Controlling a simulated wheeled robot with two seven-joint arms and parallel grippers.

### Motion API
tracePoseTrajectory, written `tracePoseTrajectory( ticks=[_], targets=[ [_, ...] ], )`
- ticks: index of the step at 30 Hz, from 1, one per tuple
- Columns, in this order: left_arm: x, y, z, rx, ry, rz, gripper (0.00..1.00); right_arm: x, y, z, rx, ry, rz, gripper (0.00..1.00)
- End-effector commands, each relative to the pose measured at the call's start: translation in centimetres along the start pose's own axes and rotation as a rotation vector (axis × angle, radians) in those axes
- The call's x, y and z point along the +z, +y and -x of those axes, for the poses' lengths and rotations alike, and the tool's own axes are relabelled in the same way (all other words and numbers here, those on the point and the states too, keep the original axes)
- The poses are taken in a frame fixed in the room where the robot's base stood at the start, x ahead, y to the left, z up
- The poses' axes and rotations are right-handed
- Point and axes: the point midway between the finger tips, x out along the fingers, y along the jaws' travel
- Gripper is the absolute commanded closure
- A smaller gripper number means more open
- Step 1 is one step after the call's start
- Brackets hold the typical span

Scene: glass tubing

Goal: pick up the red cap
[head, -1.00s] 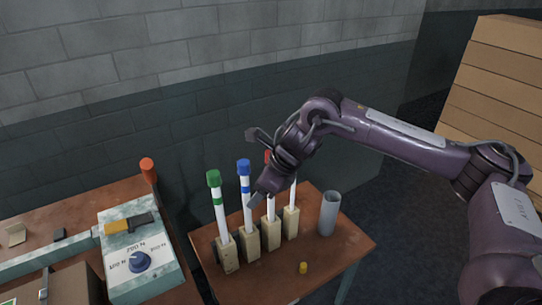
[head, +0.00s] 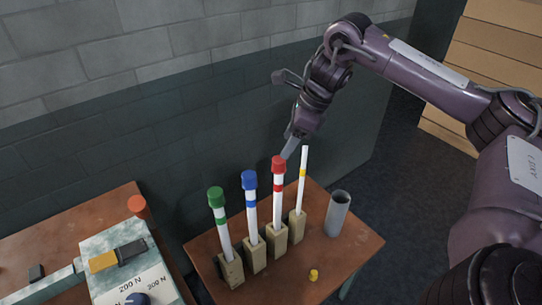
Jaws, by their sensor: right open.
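The red cap (head: 278,164) sits on top of the white glass tube with red bands (head: 278,197), which stands in a wooden block (head: 277,239). My right gripper (head: 289,112) is open, with its two fingers wide apart. Its lower finger is just above and right of the red cap in the picture; whether they touch, I cannot tell. Nothing shows between the fingers. My left gripper is not in view.
Tubes with a blue cap (head: 249,180) and a green cap (head: 215,197) stand to the left. An uncapped yellow-banded tube (head: 302,178) stands close on the right. A yellow cap (head: 314,275) and a grey cylinder (head: 338,213) are on the small table (head: 345,255).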

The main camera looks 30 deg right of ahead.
Motion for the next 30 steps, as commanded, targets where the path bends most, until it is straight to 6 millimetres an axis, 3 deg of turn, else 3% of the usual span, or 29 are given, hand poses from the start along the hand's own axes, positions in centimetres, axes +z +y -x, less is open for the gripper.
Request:
tracePoseTrajectory(
  ticks=[4, 10, 16, 23, 30],
  targets=[
    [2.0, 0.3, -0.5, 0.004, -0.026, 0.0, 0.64, -0.1, 0.1, -2.0, 0.002, 0.002, 0.0, 0.42],
    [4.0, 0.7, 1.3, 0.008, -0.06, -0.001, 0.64, 0.1, 0.2, -4.2, 0.003, 0.004, 0.0, 0.42],
    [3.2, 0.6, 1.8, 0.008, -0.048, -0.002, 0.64, 0.1, 0.1, -6.8, 0.001, 0.002, -0.001, 0.42],
    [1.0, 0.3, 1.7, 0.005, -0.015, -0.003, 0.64, 0.1, 0.1, -7.2, -0.001, 0.0, -0.001, 0.42],
    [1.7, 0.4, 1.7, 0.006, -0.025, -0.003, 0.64, 0.1, 0.1, -7.1, -0.001, 0.0, -0.001, 0.69]
  ],
)
